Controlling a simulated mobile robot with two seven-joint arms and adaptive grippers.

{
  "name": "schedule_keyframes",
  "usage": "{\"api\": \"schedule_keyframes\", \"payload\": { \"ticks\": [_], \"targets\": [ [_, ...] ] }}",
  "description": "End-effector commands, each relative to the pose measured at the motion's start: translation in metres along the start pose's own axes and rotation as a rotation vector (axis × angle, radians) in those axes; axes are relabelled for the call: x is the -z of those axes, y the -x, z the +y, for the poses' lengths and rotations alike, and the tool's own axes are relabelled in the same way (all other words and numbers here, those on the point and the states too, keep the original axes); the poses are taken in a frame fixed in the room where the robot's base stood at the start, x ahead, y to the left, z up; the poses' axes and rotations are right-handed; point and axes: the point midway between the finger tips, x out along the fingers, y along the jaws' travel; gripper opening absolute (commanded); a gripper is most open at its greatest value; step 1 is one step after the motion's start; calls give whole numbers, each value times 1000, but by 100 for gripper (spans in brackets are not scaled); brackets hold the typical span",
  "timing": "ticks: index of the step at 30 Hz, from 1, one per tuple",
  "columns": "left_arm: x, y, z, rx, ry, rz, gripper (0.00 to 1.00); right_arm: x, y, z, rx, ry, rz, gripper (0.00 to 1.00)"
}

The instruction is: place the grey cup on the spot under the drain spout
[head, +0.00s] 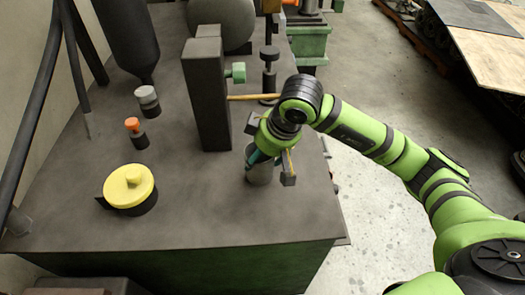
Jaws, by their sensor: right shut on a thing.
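The grey cup (260,177) stands upright at or just above the dark bench top (195,205); I cannot tell if it touches. My right gripper (268,163) reaches down from above and is shut on it, partly hiding its upper part. A tall dark block (206,95) stands behind and left of the cup. A thin yellowish rod (252,97) and a green fitting (236,72) are on its right side. I cannot tell which part is the drain spout, and no marked spot shows clearly. My left gripper is not in view.
A yellow round lid on a dark base (128,187), an orange-topped knob (134,128) and a grey-topped knob (146,98) stand at the left. A dark post (269,65) stands behind the rod. The front of the bench is clear.

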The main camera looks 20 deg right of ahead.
Motion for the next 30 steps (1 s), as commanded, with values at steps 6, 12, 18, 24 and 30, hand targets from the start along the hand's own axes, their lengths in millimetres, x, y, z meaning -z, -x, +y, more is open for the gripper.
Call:
{"api": "schedule_keyframes", "payload": {
  "ticks": [6,12,18,24,30],
  "targets": [
    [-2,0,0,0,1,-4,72,0,0,0,0,1,3,27],
    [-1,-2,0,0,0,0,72,0,-2,0,-1,1,3,27],
    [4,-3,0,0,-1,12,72,-1,-2,0,-1,1,2,93],
    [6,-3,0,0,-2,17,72,-1,-2,0,-1,1,1,93],
    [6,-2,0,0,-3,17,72,0,-1,0,0,1,1,93]
  ]
}}
